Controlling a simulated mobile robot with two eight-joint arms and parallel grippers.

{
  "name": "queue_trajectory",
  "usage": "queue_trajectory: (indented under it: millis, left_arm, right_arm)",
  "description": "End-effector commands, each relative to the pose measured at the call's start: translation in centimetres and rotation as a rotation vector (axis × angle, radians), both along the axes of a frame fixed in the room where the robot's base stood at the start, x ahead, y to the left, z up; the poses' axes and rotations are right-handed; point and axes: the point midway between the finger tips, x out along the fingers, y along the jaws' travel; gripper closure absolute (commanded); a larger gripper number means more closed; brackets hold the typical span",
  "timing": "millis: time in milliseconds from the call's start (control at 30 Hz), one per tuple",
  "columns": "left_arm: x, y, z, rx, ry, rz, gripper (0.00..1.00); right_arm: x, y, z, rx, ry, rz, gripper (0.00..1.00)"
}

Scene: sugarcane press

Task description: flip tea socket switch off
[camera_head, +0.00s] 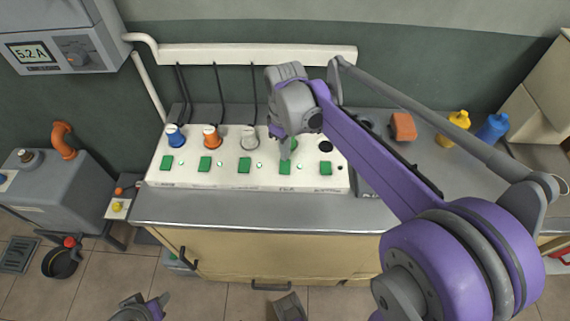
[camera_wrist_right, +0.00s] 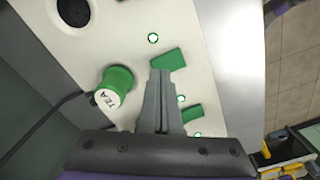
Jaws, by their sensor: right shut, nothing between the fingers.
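A white socket strip (camera_head: 167,180) stands on the counter with several green switches along its front. The tea switch (camera_head: 285,168) is the fourth from the left, above a small "TEA" label. A green plug marked "TEA" (camera_wrist_right: 117,80) sits in its socket behind it, mostly hidden by my gripper in the head view. My right gripper (camera_head: 285,156) is shut and empty, pointing down at the tea switch. In the right wrist view its fingertips (camera_wrist_right: 160,73) meet the near edge of a green switch (camera_wrist_right: 168,60); contact is unclear. My left gripper (camera_head: 142,307) is partly visible low down, its jaws unclear.
Blue (camera_head: 175,136), orange (camera_head: 212,137) and white (camera_head: 249,138) plugs stand left of the gripper. The fifth socket (camera_head: 325,147) is empty. Small lights glow beside the switches. The counter front (camera_head: 250,211) is clear.

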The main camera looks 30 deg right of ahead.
Motion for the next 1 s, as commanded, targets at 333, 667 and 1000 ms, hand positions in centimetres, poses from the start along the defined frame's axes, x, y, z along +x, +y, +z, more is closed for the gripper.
queue_trajectory:
  millis: [333, 667, 1000]
  left_arm:
    - [0.0, 0.0, 0.0, 0.0, 0.0, 0.0, 0.5]
    - [-0.01, 0.0, -0.08, 0.0, 0.0, 0.0, 0.5]
    - [-0.03, 0.0, -0.4, 0.0, 0.001, 0.0, 0.5]
  right_arm:
    - [0.0, 0.0, 0.0, 0.0, 0.0, 0.0, 1.0]
    - [0.0, 0.0, -0.12, 0.0, 0.0, 0.0, 1.0]
    - [0.0, 0.0, -0.64, 0.0, 0.0, 0.0, 1.0]
